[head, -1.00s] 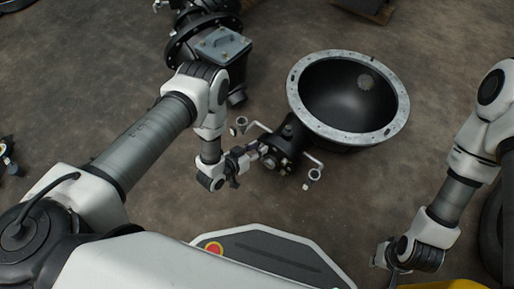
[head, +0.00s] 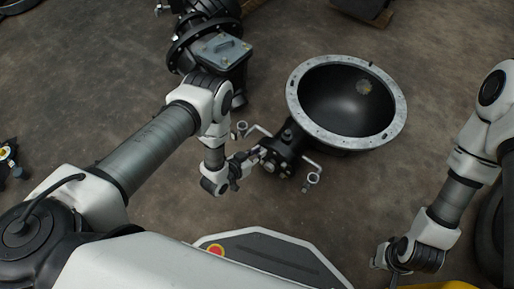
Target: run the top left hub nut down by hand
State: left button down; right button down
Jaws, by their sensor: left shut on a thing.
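The black hub (head: 284,160) with several light nuts on its end face is attached to the big black bowl-shaped housing (head: 345,95) with a grey flange rim. My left gripper (head: 259,153) reaches the hub's upper left side from the left. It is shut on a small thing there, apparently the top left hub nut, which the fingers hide. How far the nut sits on its thread is too small to tell. My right gripper (head: 388,268) hangs at the lower right, away from the hub, and its fingers are too unclear to read.
Two bent arms with ring ends, one (head: 241,129) upper left and one (head: 312,178) lower right, stick out beside the hub, close to my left gripper. Dark machinery with a grey cover (head: 220,48) stands behind my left arm. The floor right of the housing is clear.

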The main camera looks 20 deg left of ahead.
pick_arm(q)
jog(key=shift+a+f, duration=0.1)
jog(key=c, duration=1.3)
grip_release()
jog(key=shift+o, duration=0.2)
